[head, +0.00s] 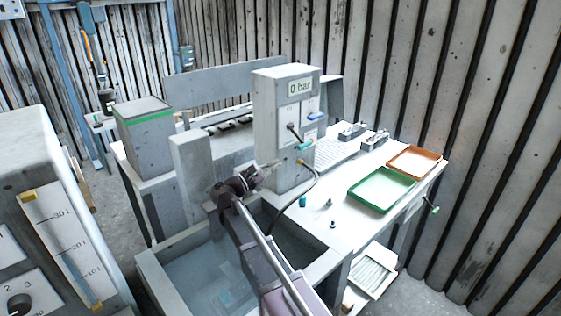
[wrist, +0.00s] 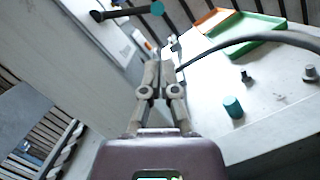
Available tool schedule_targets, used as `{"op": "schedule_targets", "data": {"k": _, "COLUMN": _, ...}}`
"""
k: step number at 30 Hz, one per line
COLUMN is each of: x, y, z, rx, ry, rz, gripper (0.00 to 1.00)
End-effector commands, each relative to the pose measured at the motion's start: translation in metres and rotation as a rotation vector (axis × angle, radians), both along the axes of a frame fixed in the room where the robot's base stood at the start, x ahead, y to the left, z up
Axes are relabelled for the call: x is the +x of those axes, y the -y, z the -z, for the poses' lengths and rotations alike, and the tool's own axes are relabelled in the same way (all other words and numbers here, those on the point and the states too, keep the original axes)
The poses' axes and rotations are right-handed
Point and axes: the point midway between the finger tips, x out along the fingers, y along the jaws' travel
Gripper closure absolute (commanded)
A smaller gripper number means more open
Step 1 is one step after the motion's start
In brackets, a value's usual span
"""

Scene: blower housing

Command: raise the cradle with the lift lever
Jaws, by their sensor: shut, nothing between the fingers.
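My gripper (head: 270,168) is shut and empty, in front of the grey cabinet (head: 263,110) with the "0 bar" display. In the wrist view its fingertips (wrist: 160,68) are together, with nothing between them. A dark lever with a teal end (head: 304,146) sticks out of the cabinet face; it also shows at the top of the wrist view (wrist: 128,12), apart from the fingers. A blue handle (head: 315,116) sits above it. I cannot tell which one is the lift lever. Pale shapes (head: 228,297) lie under water in the tank (head: 158,268); I cannot make out the cradle.
A black hose (head: 312,190) curves down from the cabinet beside my gripper. Green (head: 381,209) and orange (head: 436,155) trays lie on the white bench at right. A teal cylinder (wrist: 233,106) and small dark parts stand on it. A green-tipped handle (head: 434,209) protrudes at the bench's right side.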

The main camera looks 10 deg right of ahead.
Motion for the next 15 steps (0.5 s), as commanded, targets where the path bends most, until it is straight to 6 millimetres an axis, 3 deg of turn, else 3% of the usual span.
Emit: {"op": "schedule_targets", "data": {"k": 15, "x": 0.029, "y": 0.053, "z": -0.014, "rx": 0.0, "ry": 0.0, "rz": 0.001, "gripper": 1.0}}
